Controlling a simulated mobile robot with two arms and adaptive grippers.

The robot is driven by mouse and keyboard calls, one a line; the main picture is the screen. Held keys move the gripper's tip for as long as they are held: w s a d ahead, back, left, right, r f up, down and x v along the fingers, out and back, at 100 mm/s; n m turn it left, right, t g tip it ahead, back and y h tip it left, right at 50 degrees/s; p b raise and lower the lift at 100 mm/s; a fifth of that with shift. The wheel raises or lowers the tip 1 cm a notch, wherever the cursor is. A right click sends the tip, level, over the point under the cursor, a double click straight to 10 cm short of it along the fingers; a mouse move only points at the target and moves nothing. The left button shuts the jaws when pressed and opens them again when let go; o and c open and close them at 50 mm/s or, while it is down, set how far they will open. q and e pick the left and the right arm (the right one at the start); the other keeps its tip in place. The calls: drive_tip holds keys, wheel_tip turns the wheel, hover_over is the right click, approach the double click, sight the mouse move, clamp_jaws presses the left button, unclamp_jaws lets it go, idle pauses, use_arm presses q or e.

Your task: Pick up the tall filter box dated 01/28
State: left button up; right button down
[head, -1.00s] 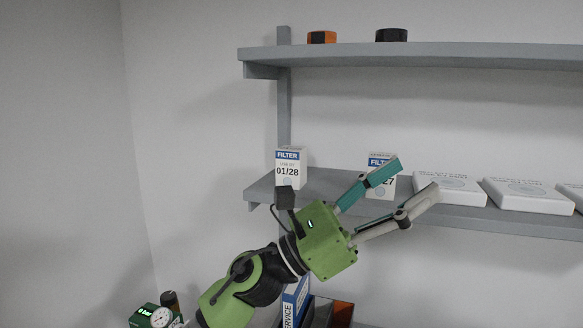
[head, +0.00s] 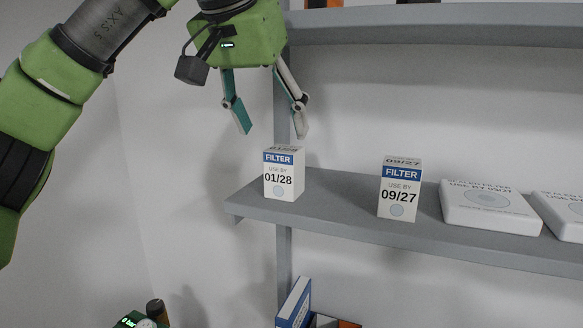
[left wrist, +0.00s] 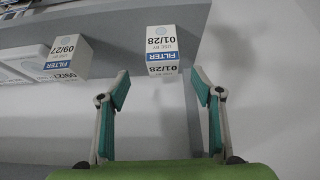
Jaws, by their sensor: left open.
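The tall filter box dated 01/28 (head: 283,176) stands upright near the left end of the middle shelf, white with a blue FILTER band. It also shows in the left wrist view (left wrist: 161,48), upside down, ahead of the fingers and roughly between their lines. My left gripper (head: 272,133) points down, open and empty, just above the box in the head view and apart from it in the left wrist view (left wrist: 158,84). A similar filter box dated 09/27 (head: 400,190) stands to its right; it also shows in the left wrist view (left wrist: 66,58). My right gripper is not in view.
The grey middle shelf (head: 340,205) holds flat white boxes (head: 490,205) at right. An upper shelf (head: 430,22) runs above, close to the left gripper's right side. A blue-and-white box (head: 294,303) stands below. A grey upright post is behind the 01/28 box.

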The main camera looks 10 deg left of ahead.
sight(278, 152)
use_arm(q)
drive_tip(key=x, duration=0.7)
drive_tip(key=shift+w+a+f, duration=0.1)
drive_tip(key=shift+a+f, duration=0.1)
drive_tip(key=shift+f, duration=0.15)
drive_tip(key=shift+w+f+p, duration=0.25)
drive_tip(key=shift+f+p, duration=0.2)
drive_tip(key=p+x, duration=0.1)
drive_tip(key=x, duration=0.3)
drive_tip(key=shift+a+f, duration=0.1)
drive_tip(key=shift+f, duration=0.25)
drive_tip(key=shift+c, duration=0.4)
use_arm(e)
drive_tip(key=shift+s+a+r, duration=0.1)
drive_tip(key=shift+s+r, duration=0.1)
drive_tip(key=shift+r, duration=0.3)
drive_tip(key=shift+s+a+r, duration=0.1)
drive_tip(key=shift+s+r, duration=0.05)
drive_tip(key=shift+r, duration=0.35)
use_arm(q)
drive_tip(key=shift+s, duration=0.1)
drive_tip(key=c, duration=1.1)
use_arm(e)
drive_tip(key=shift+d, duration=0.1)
